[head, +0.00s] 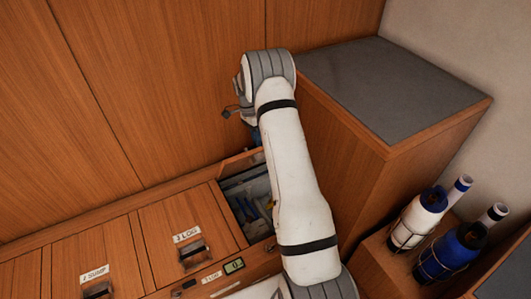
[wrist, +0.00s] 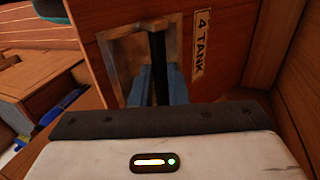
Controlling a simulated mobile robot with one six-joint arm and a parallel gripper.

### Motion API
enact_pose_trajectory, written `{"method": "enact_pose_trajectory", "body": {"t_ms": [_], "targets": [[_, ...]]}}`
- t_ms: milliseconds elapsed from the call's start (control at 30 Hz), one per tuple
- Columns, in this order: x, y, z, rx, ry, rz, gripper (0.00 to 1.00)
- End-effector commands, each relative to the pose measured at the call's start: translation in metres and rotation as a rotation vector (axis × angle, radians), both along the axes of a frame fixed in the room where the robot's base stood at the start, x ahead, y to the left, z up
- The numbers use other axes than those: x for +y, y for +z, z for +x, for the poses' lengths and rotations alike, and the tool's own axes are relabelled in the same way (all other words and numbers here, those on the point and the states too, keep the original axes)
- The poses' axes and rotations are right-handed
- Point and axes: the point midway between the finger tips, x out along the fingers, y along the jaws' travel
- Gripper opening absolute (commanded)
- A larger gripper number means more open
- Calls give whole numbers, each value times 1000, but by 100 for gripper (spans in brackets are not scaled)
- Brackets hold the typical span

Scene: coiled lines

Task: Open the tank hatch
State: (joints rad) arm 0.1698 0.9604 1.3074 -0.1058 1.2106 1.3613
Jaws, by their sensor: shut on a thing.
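The tank hatch (wrist: 226,50) is a wooden lid with a "4 TANK" label (wrist: 202,45) and a dark bar handle (wrist: 158,48) in a metal recess. My gripper (wrist: 155,80) has its two blue fingers on either side of this handle and is shut on it. In the head view, the hatch (head: 240,161) is raised and tilted up at the back of its opening. The open compartment (head: 246,192) shows blue and grey items inside. My arm hides the gripper, the handle and part of the opening in the head view.
Closed hatches labelled "3 LOG" (head: 188,236) and "2 SUMP" (head: 95,273) lie to the left. A tall cabinet with a grey top (head: 395,90) stands close on the right. Bottles (head: 418,220) stand in a rack at the lower right. A wooden wall is behind.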

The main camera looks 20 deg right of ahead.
Motion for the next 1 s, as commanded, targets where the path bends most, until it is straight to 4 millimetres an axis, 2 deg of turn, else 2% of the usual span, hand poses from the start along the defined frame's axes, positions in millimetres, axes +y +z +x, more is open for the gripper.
{"method": "enact_pose_trajectory", "body": {"t_ms": [33,400,633,1000], "targets": [[9,-7,10,-7,1,14,0],[4,6,50,-1,-11,15,0],[2,9,62,2,-15,16,0],[1,9,64,5,-18,17,0]]}}
